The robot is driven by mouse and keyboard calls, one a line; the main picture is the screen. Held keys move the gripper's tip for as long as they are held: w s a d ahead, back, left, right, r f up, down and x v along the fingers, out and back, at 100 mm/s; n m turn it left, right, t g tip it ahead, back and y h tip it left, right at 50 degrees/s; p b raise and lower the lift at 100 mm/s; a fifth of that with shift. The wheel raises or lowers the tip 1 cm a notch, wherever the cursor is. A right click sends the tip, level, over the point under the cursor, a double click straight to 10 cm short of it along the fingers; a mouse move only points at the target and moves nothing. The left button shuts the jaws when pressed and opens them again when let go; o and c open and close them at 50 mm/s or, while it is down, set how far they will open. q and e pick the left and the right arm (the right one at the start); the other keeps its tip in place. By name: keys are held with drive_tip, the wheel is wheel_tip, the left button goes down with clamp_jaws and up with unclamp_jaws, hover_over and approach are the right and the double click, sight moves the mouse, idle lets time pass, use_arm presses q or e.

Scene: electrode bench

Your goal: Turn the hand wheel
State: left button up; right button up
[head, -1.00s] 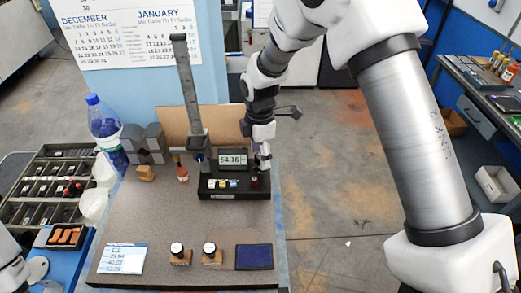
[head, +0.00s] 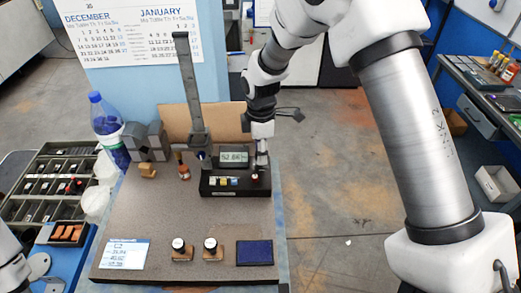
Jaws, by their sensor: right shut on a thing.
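The dark measuring stand (head: 222,189) sits toward the back of the speckled bench top, with a tall grey column (head: 190,85) and a small display (head: 234,157) reading about 52.86. The hand wheel (head: 255,178) is a small dark, reddish knob at the stand's right end, mostly covered by my gripper. My right gripper (head: 261,167) reaches down over it from above and is shut on it; the fingertips are small and partly hidden. Part of my left arm shows at the lower left edge; its gripper is not in view.
Two round pieces on wooden blocks (head: 181,252), a blue pad (head: 254,253) and a white card (head: 124,254) lie at the front. A water bottle (head: 107,128) and a compartment tray (head: 48,187) stand left. The bench middle is clear.

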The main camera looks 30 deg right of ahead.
drive_tip(key=m, duration=0.6)
drive_tip(key=shift+s+f, duration=0.15)
drive_tip(key=shift+f, duration=0.1)
drive_tip(key=m, duration=0.5)
drive_tip(key=shift+d+m, duration=0.1)
drive_tip(key=shift+m, duration=0.3)
drive_tip(key=m, duration=1.1)
drive_tip(key=shift+d, duration=0.1)
drive_tip(key=shift+m, duration=0.3)
drive_tip(key=o, duration=1.2)
drive_tip(key=shift+c, duration=0.2)
drive_tip(key=shift+r, duration=0.1)
